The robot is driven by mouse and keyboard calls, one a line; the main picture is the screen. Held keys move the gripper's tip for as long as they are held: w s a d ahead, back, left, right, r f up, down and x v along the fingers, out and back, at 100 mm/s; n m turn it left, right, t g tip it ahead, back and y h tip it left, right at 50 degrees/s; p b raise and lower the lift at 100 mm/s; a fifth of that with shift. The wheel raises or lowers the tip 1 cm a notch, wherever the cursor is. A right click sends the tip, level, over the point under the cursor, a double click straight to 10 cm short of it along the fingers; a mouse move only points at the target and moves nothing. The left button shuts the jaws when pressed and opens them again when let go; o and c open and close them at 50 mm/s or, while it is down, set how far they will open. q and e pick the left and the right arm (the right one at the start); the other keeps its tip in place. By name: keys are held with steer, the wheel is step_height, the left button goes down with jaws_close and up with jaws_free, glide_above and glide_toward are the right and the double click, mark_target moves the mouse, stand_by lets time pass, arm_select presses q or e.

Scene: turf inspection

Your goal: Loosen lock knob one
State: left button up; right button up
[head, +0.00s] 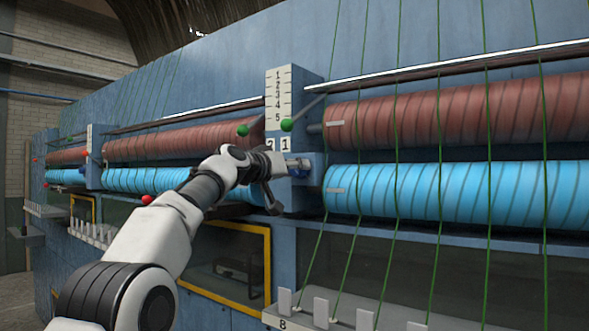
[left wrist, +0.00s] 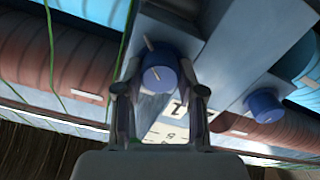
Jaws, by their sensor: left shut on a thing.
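Lock knob one (left wrist: 160,70) is a blue round knob with a pale line across it, on a blue-grey block beside a plate marked 1 (left wrist: 180,110). My left gripper (left wrist: 158,80) has a finger on each side of this knob and is shut on it. In the head view the left gripper (head: 297,166) reaches the block below the number plates; a little of the blue knob (head: 299,174) shows there, the rest hidden by the fingers. A second blue knob (left wrist: 263,106) stands apart to the right in the left wrist view. My right gripper is not in view.
A scale plate (head: 279,98) and green-ended levers (head: 286,125) are just above my left gripper. Red rollers (head: 460,115) and blue rollers (head: 455,190) run alongside, crossed by green yarns (head: 439,150). A yellow-framed window (head: 267,268) lies below.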

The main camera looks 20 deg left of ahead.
arm_select(q)
steer(key=shift+s+r+m, duration=0.1)
steer(key=shift+r+m, duration=0.05)
steer(key=shift+m, duration=0.65)
steer(key=shift+r+m, duration=0.1)
steer(key=shift+m, duration=0.7)
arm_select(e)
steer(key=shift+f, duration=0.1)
arm_select(q)
steer(key=o, duration=1.1)
steer(key=shift+f, duration=0.1)
steer(key=shift+o, duration=0.2)
steer(key=shift+a, duration=0.1)
steer(key=shift+f, duration=0.1)
steer(key=v, duration=1.1)
steer(key=shift+s, duration=0.35)
